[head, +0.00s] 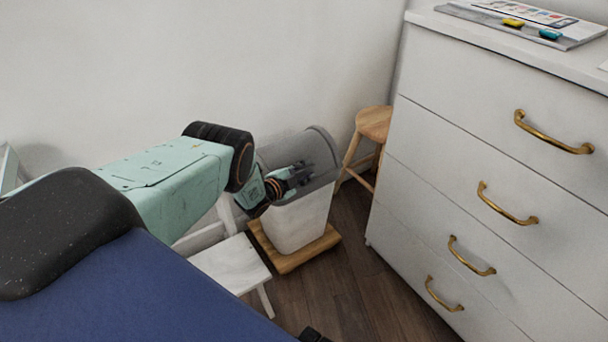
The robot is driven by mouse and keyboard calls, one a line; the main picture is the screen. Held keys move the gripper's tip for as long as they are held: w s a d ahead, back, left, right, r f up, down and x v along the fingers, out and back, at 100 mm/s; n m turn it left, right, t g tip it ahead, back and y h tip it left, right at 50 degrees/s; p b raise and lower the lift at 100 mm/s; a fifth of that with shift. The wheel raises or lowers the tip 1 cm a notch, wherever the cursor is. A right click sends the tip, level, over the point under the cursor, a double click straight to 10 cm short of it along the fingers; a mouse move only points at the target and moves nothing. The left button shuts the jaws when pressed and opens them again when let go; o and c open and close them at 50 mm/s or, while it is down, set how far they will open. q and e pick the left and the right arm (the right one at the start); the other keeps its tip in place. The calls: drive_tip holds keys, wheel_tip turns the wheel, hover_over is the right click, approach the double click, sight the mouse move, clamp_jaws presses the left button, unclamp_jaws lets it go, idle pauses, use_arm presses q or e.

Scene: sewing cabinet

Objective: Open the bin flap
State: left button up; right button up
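The bin stands against the wall in the head view, with a white body (298,222) and a grey domed lid (318,142). The flap is in the grey lid, and its outline is hard to make out behind my gripper. My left gripper (302,176) is in front of the lid, with its dark fingers pointing right across the grey surface. Whether the fingers touch the flap, and how far apart they are, I cannot tell. I see nothing held. My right gripper does not show clearly.
The bin stands on a wooden board (290,262). A white stool or small table (232,262) is close on the left, a wooden stool (374,124) behind right. A white chest of drawers (480,130) with brass handles fills the right. Dark floor (345,290) lies between.

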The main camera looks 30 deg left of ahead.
use_arm(q)
clamp_jaws()
idle(0.8)
